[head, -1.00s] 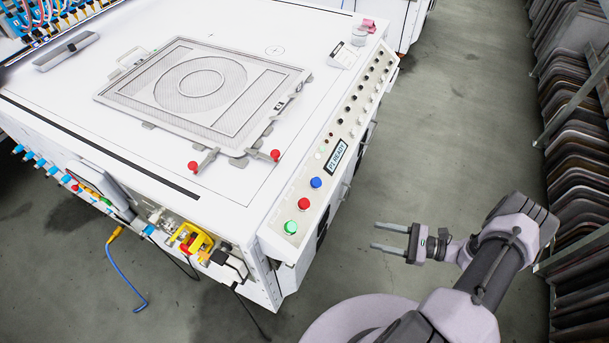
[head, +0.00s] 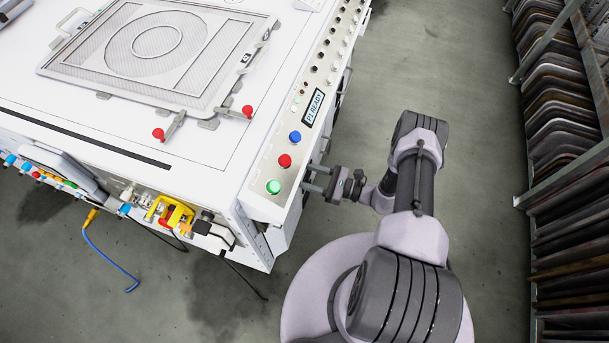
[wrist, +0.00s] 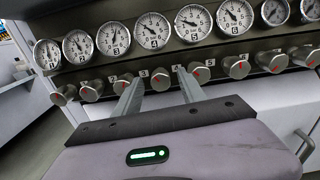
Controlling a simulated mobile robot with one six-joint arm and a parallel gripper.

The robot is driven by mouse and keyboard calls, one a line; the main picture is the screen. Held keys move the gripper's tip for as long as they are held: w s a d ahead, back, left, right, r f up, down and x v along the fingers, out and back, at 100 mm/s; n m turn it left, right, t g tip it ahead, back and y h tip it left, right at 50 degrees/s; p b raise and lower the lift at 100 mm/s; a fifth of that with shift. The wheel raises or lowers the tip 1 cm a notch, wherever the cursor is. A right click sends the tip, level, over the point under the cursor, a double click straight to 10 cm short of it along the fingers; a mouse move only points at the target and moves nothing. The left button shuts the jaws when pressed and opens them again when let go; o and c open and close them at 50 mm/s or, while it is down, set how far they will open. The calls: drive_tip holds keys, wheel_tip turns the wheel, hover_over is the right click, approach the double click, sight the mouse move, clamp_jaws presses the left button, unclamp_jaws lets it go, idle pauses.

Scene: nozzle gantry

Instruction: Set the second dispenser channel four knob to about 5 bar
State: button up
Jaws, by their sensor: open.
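In the wrist view a row of round metal knobs with red marks runs below a row of white dial gauges. One knob (wrist: 160,80) shows between my two fingers and beyond them, near the small labels 3 and 4. Another knob (wrist: 197,70) sits just right of the right fingertip.
The white machine (head: 200,160) has a control strip with green (head: 273,186), red (head: 285,160) and blue (head: 295,137) buttons above my gripper. Neighbouring knobs (wrist: 238,67) stand close on both sides. A storage rack (head: 560,150) is at right; bare floor (head: 455,70) lies between.

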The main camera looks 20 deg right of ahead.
drive_tip(key=shift+w+a, duration=0.15)
drive_tip(key=shift+c, duration=0.5)
clamp_jaws()
